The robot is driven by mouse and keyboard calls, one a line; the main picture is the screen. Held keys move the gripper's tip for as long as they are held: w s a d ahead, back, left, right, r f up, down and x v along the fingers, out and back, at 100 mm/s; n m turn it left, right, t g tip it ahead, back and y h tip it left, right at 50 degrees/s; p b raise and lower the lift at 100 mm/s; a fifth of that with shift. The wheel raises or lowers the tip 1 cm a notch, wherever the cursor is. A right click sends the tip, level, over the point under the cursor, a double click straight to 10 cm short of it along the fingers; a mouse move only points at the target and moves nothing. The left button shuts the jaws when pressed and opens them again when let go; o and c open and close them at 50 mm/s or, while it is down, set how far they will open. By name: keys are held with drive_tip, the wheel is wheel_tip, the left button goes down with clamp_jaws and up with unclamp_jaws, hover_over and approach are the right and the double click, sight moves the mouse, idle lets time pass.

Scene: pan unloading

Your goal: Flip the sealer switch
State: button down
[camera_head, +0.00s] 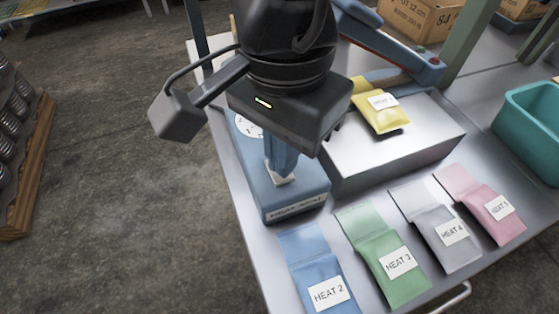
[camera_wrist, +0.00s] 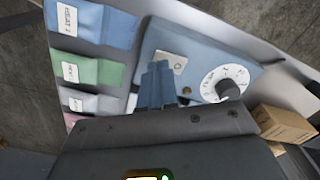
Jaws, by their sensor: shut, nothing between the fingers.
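The heat sealer's blue control box (camera_head: 300,204) stands on the metal table, with a label on its front edge. Its white switch plate (camera_head: 274,181) is partly covered by my fingers; the plate also shows in the wrist view (camera_wrist: 176,60). A white dial (camera_head: 246,126) sits behind it on the box, clearer in the wrist view (camera_wrist: 216,82). My gripper (camera_head: 283,177) is shut and empty, pointing down with its tips at the plate. I cannot tell whether the tips touch the switch, or which way the switch is tilted.
A yellow pouch (camera_head: 381,112) lies on the sealer's grey bed (camera_head: 405,148), below the raised blue sealer arm (camera_head: 385,40). Blue (camera_head: 316,270), green (camera_head: 380,255), grey (camera_head: 434,228) and pink (camera_head: 481,205) pouches line the table's front. A teal bin (camera_head: 530,130) stands right.

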drive_tip(key=shift+f+b, duration=0.95)
drive_tip(key=shift+b, duration=0.2)
idle(0.6)
drive_tip(key=shift+r, duration=0.1)
drive_tip(key=shift+r+p, duration=1.1)
drive_tip(key=shift+r, duration=2.35)
